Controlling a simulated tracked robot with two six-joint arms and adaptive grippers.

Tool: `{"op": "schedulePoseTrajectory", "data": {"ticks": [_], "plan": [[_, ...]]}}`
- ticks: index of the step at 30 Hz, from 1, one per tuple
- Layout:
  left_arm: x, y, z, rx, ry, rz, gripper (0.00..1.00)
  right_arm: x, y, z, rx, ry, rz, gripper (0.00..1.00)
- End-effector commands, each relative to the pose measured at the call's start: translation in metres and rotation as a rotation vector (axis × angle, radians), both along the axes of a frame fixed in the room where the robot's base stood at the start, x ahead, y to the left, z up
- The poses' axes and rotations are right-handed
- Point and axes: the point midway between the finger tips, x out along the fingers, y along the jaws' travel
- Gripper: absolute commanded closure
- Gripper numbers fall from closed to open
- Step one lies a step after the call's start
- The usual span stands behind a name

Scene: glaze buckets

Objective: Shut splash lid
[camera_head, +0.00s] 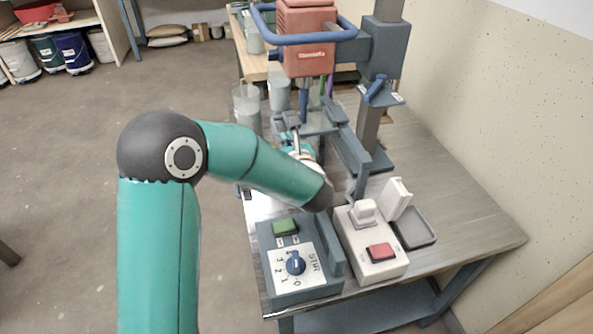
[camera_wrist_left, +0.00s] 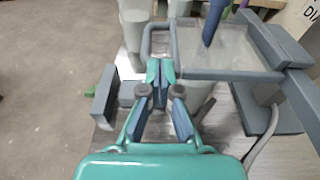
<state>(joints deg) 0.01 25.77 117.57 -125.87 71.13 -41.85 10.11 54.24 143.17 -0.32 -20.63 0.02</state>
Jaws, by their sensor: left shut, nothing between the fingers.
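The splash lid (camera_wrist_left: 222,48) is a clear panel in a blue-grey frame, with a loop handle (camera_wrist_left: 148,42) on its left side. In the wrist view it lies across a pale bucket (camera_wrist_left: 196,92) under the mixer shaft (camera_wrist_left: 214,20). In the head view the lid frame (camera_head: 318,130) is partly hidden by my left arm. My left gripper (camera_wrist_left: 160,82) is shut and empty, its tips at the near end of the handle; I cannot tell whether they touch it. It also shows in the head view (camera_head: 296,136). My right gripper is out of view.
The red mixer head (camera_head: 305,45) stands on a post (camera_head: 368,130) at the back. A control box (camera_head: 300,262) with a dial and a switch box (camera_head: 370,245) with a red button sit at the table's front. A grey tray (camera_head: 414,230) lies right; the table beyond is clear.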

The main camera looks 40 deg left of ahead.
Motion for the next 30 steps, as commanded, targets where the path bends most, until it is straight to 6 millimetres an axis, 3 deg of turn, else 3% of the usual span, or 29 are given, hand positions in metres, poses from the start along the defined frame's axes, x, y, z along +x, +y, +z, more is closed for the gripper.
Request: {"op": "schedulePoseTrajectory", "data": {"ticks": [3,6,19,23,30], "plan": [[0.014,0.018,-0.001,0.000,0.000,0.003,1.00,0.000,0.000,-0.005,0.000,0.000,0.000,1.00],[0.020,0.024,0.000,0.002,0.000,0.001,1.00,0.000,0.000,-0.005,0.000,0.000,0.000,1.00],[0.020,0.026,0.004,0.006,-0.006,0.002,1.00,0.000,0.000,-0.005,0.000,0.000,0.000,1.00],[0.016,0.018,0.005,0.006,-0.007,0.000,1.00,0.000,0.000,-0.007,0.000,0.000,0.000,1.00],[-0.003,-0.020,0.010,0.002,0.001,-0.013,1.00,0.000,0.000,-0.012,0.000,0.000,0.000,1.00]]}}
